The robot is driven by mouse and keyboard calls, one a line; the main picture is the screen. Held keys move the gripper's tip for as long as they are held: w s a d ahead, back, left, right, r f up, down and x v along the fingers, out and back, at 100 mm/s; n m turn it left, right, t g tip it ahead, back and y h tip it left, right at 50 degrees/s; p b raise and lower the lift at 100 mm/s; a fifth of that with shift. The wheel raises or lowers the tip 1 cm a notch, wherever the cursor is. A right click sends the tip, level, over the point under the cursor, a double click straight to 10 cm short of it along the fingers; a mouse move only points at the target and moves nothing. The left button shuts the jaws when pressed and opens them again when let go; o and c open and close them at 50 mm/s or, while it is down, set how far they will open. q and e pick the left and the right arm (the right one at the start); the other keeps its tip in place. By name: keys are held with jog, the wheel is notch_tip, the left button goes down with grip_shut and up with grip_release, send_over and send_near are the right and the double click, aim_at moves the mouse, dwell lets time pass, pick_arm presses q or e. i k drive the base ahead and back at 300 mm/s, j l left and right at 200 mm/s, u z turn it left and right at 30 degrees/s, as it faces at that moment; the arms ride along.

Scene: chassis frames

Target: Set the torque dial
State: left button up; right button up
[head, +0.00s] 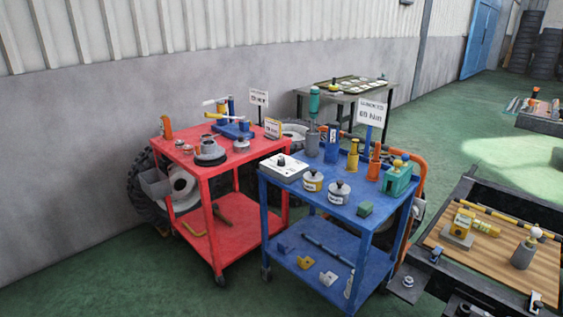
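A white box with a small dark knob on top (284,168) lies at the left corner of the blue cart's top; it looks like the torque dial. Its markings and setting are too small to read. A white sign on a post (372,112) stands at the back of the blue cart; its lower line seems to show a number with Nm. Another white sign (259,97) stands behind the red cart, its text not clearly readable. Neither of my grippers is in view.
The blue cart (318,198) holds labelled tins (339,192), bottles and a green tool. The red cart (264,147) beside it carries a blue vise-like tool (233,128). A chassis frame with a wooden board (477,250) stands right. Green floor is open front left.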

aim_at(280, 162)
jog(key=i+j+z, duration=0.1)
jog(key=z, duration=0.35)
jog(key=i+j+z, duration=0.15)
jog(key=z, duration=0.3)
jog(key=j+z, duration=0.2)
jog(key=z, duration=0.25)
jog(key=i+j+z, duration=0.1)
jog(key=z, duration=0.35)
jog(key=j, duration=0.1)
